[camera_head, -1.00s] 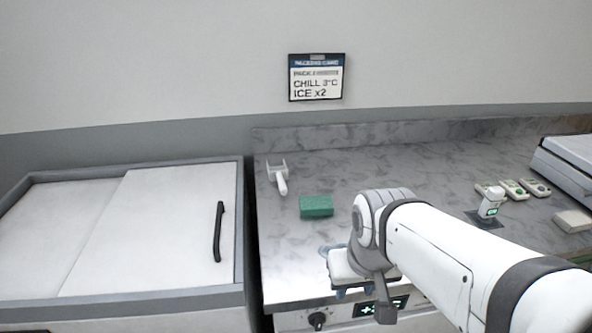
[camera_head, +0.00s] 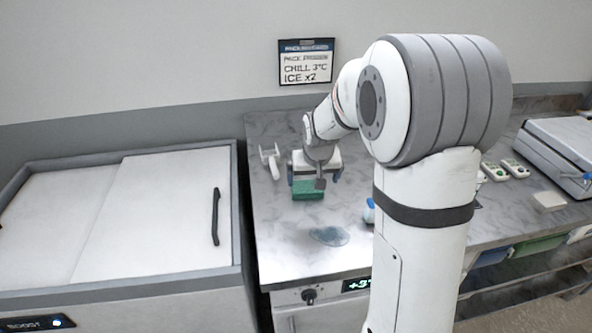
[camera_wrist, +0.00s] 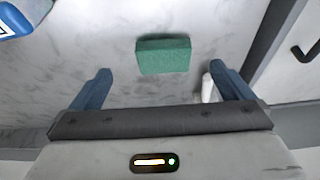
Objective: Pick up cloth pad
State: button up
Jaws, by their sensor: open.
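The cloth pad, a green block-like pad (camera_head: 307,193), lies on the marbled counter near its left end. My gripper (camera_head: 314,180) is above it and hides part of its top in the head view. In the wrist view the whole pad (camera_wrist: 163,55) shows, lying ahead of and between the two blue fingers of my gripper (camera_wrist: 160,76). The fingers are spread apart with nothing between them. I cannot tell the exact height of the fingers above the pad.
A white handled tool (camera_head: 272,162) lies just left of the pad. A flat bluish patch (camera_head: 328,236) is on the counter in front. A blue item (camera_head: 369,211) is partly behind my arm. A chest with a sliding lid (camera_head: 110,215) stands left.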

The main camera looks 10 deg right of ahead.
send_near(307, 187)
jog(key=f, duration=0.1)
jog(key=shift+w+f+p, duration=0.35)
jog(key=shift+w+p, duration=0.1)
jog(key=shift+p+x, duration=1)
jog(key=shift+x, duration=2.7)
jog(key=shift+s, duration=0.1)
jog(key=shift+c, duration=0.6)
jog(key=c, duration=0.6)
